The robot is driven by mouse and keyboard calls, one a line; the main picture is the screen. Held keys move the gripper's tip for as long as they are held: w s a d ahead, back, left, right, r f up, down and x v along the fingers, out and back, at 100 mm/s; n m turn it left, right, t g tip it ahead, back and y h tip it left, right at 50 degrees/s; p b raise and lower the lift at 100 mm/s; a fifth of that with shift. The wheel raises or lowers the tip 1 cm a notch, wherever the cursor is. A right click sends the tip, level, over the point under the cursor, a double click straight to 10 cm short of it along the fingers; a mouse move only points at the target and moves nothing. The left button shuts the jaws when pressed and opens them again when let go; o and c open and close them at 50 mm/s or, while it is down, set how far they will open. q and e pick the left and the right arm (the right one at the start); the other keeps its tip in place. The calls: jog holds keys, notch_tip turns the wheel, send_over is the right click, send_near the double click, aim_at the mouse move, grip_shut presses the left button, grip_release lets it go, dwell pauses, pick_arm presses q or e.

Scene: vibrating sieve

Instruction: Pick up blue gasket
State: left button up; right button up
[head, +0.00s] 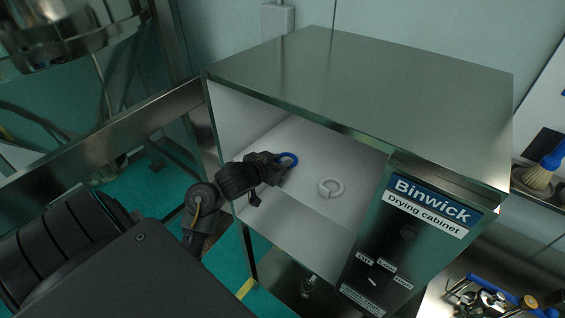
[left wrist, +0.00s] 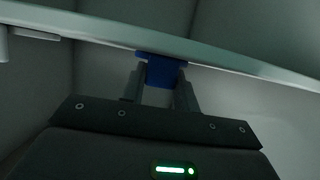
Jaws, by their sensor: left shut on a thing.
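The blue gasket (head: 288,159) is a ring held at the tip of my left gripper (head: 276,163), inside the open drying cabinet (head: 430,90). In the left wrist view the gasket (left wrist: 160,71) shows as a blue piece between the two fingers of my left gripper (left wrist: 162,90), which are shut on it. A white ring-shaped piece (head: 331,187) lies on the cabinet's white floor, to the right of the gripper and apart from it. My right gripper is not in view.
The cabinet's side walls and metal top edge surround the left gripper closely. A control panel (head: 375,275) is on the cabinet's front right. A brush (head: 545,170) and several metal tools (head: 490,300) lie at the right. A metal frame rail (head: 100,130) runs at the left.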

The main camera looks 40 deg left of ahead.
aim_at(280, 161)
pick_arm(q)
jog(key=shift+r, duration=0.15)
jog(key=shift+d+r, duration=0.2)
jog(key=shift+r, duration=0.05)
notch_tip(280, 161, up, 7)
jog(key=p, duration=0.3)
jog(key=shift+r+p, duration=0.2)
jog(key=shift+p, duration=0.15)
jog(key=shift+d+f+b, duration=0.75)
jog(key=shift+d, duration=0.3)
jog(key=d+b, duration=0.2)
jog(key=d, duration=0.4)
jog(key=shift+w+d, duration=0.15)
jog(key=d+b, duration=0.7)
jog(key=d, duration=0.3)
jog(key=shift+w+d+b, duration=0.15)
jog(key=shift+b, duration=0.15)
jog(key=shift+d+r, duration=0.15)
jog(key=shift+d, duration=0.3)
